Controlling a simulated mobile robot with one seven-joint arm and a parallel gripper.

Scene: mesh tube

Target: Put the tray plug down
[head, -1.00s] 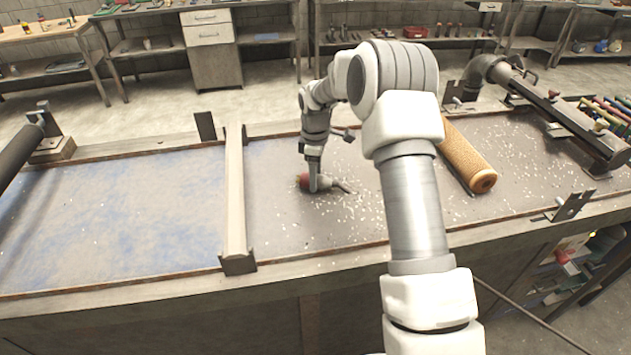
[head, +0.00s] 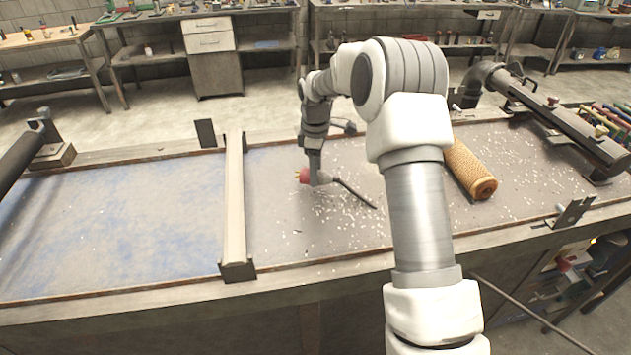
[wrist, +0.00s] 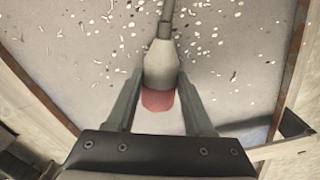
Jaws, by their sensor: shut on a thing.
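The tray plug (wrist: 162,65) has a grey cone-shaped body, a red end and a thin dark rod. In the wrist view it lies between my gripper's two fingers (wrist: 161,80), which are shut on it. The red end points towards the palm and the rod points away. In the head view my gripper (head: 316,178) points down over the grey right part of the tray (head: 275,215). The plug's red end (head: 303,176) shows on the left and its rod (head: 355,193) slants down to the right. I cannot tell whether it touches the tray floor.
Pale chips are scattered over the tray floor around the plug. A tan mesh tube (head: 470,170) lies to the right, behind my arm. A metal crossbar (head: 235,200) spans the tray on the left. Several coloured-handled tools (head: 612,118) stand at far right. The blue-stained left part is clear.

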